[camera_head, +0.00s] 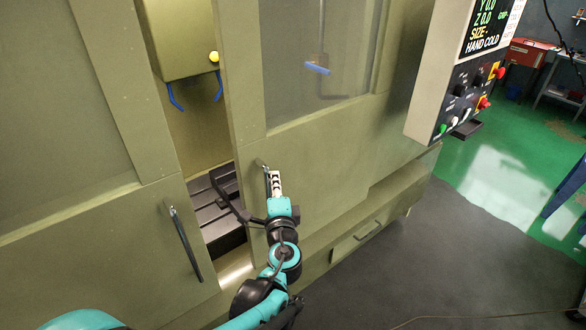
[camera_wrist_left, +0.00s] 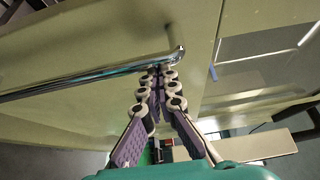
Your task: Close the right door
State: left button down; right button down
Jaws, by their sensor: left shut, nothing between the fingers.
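The right door (camera_head: 330,150) is an olive-green panel with a window, standing apart from the left door (camera_head: 100,215) with a gap between them. The right door's metal handle (camera_head: 261,165) is near its left edge, partly hidden by my left gripper. My left gripper (camera_head: 274,176) is in front of the right door, beside the handle. In the left wrist view, the shut fingers (camera_wrist_left: 158,72) hold nothing and their tips are close to one end of the handle bar (camera_wrist_left: 100,77). I cannot tell whether they touch it. My right gripper is not in view.
The gap shows the machine's inside, with a dark slotted table (camera_head: 215,215) and blue nozzles (camera_head: 175,98). The left door has its own handle (camera_head: 186,245). A control panel (camera_head: 465,90) juts out at the right. The dark floor mat (camera_head: 440,260) is mostly clear.

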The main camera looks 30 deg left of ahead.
pick_arm(q)
jog(key=s+a+p, duration=0.1)
jog(key=s+a, duration=0.1)
jog(key=s, duration=0.4)
jog(key=shift+w, duration=0.1)
dwell(0.4)
